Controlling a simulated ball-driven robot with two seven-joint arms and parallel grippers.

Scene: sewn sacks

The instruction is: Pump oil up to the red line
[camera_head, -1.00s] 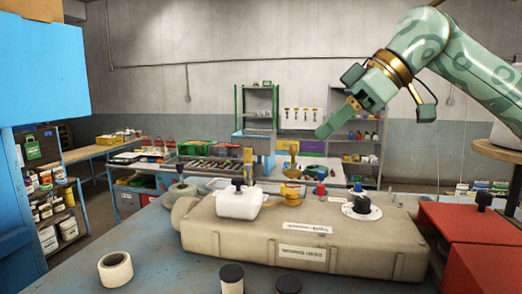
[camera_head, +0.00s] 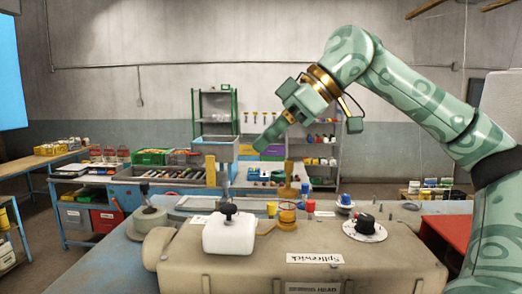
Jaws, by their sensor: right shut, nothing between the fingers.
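The tan sewing head (camera_head: 400,262), with a "Splicewick" label, lies across the bench in front of me. On top are a white block (camera_head: 229,236) with a black knob, a small amber cup (camera_head: 286,212) and a brass upright part (camera_head: 289,182) behind it. A black dial (camera_head: 364,222) sits on a white disc to the right. I cannot make out a red line or an oil level. My right gripper (camera_head: 263,145) is shut and empty, pointing down-left. In the picture it is above the brass part, apart from it. My left gripper is not in view.
Red cap (camera_head: 310,205) and blue-topped fitting (camera_head: 345,201) stand near the amber cup. A grey spool-like part (camera_head: 151,222) is at the left end. Benches and shelves (camera_head: 215,110) stand farther back.

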